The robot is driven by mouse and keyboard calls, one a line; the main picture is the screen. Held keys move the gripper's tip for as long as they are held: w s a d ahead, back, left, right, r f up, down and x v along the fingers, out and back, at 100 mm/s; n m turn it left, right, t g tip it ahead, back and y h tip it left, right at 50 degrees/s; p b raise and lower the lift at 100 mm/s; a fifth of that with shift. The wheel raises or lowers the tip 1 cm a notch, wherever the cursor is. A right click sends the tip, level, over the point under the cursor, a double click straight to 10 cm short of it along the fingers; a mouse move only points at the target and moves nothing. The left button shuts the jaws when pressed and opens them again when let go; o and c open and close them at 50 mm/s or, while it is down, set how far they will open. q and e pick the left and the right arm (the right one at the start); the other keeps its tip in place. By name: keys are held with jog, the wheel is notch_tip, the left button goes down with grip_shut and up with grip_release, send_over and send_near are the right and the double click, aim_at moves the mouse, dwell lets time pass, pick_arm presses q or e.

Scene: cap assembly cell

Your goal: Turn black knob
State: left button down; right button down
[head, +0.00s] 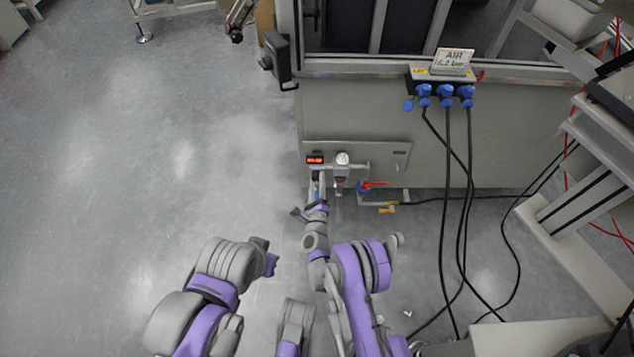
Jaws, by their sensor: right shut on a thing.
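My right gripper (317,190) is at the lower front of the grey cabinet, under the left end of the air unit (342,172). It is shut on a small part there. That part looks to be the black knob, but the gripper hides nearly all of it, so its turn angle cannot be seen. The unit has a red-lit display (315,160) and a round pale gauge (342,158).
A red-handled blue valve (364,187) and a yellow fitting (388,208) sit just right of the gripper. Black cables hang from blue plugs (445,92) to the floor at the right. A grey frame (580,215) stands further right. The floor at left is clear.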

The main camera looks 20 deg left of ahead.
jog(key=shift+a+m, duration=0.1)
jog(key=shift+m, duration=0.3)
jog(key=shift+c, duration=1.9)
grip_release()
jog(key=shift+s, duration=0.1)
